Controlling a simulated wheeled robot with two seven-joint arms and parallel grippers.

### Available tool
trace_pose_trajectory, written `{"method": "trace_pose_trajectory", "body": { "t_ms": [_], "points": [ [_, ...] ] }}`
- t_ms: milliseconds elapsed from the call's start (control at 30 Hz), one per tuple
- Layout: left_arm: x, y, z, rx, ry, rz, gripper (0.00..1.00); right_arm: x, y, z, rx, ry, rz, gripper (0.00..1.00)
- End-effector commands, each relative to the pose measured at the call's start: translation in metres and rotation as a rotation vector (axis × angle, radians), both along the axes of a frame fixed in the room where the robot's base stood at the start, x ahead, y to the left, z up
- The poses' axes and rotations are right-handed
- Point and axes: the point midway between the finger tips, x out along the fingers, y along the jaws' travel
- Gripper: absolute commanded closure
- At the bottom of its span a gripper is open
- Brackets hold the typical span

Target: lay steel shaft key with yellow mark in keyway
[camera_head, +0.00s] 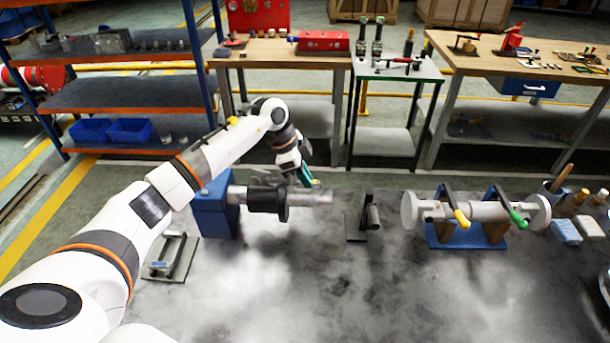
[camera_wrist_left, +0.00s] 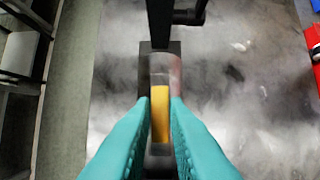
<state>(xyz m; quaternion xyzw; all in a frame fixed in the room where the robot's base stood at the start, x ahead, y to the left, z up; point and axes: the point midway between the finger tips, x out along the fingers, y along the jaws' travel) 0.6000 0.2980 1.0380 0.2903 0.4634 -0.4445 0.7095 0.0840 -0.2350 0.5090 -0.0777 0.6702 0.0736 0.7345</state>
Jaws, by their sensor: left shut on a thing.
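My left gripper (camera_head: 306,176) is at the shaft (camera_head: 310,198), just above its bare right part in the head view. In the left wrist view, its teal fingers (camera_wrist_left: 160,104) are shut on the steel shaft key, whose yellow mark (camera_wrist_left: 160,118) shows between them. The key's long side runs up and down the picture. The shaft lies level, with a dark collar (camera_head: 268,198) around it and a blue block (camera_head: 212,208) at its left. The keyway cannot be made out, nor whether the key touches the shaft. My right gripper is not in view.
A dark stand (camera_head: 368,218) stands right of the shaft's end. Further right, a blue cradle (camera_head: 440,236) bears another shaft with yellow and green handles. A small plate with a dark fixture (camera_head: 172,258) lies at left. The front middle of the table is clear.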

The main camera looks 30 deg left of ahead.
Motion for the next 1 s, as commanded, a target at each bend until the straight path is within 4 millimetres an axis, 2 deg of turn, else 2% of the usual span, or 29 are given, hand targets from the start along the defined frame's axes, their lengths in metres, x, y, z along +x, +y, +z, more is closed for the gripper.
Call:
{"method": "trace_pose_trajectory", "body": {
  "t_ms": [967,1000],
  "points": [
    [0.0,0.0,-0.019,0.0,0.002,-0.001,1.0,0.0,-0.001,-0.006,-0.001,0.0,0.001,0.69],
    [-0.001,0.0,-0.019,0.001,0.003,-0.001,0.84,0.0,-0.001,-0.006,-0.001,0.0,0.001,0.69]
  ]
}}
